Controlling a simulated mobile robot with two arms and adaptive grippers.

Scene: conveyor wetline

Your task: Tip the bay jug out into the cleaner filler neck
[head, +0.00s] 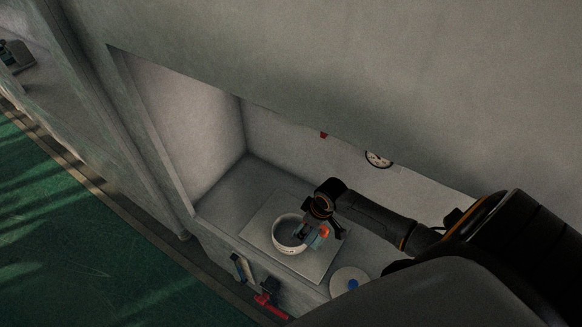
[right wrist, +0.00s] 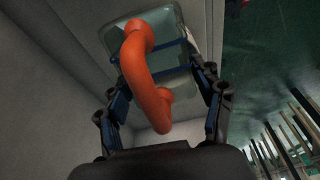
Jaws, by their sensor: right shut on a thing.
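The jug is a see-through greenish vessel (right wrist: 170,60) with a thick orange handle (right wrist: 147,75) in the right wrist view. My right gripper (right wrist: 163,105) is shut on it, with a finger on each side of the handle. In the head view the gripper (head: 318,222) reaches down into a wall recess, and a small orange and teal part of the jug (head: 321,238) shows under it. A round white open vessel with dark lettering on its rim (head: 284,247), perhaps the filler neck, is directly beside and partly under the jug. Contact, the jug's tilt and its contents cannot be told. My left gripper is out of view.
The white vessel stands on a pale flat plate (head: 262,219) in the recess. A pale disc with a blue spot (head: 350,280) is at the right. A dial gauge (head: 379,159) is on the back wall. A red-handled item (head: 268,303) is at the front below. The recess's left floor is clear.

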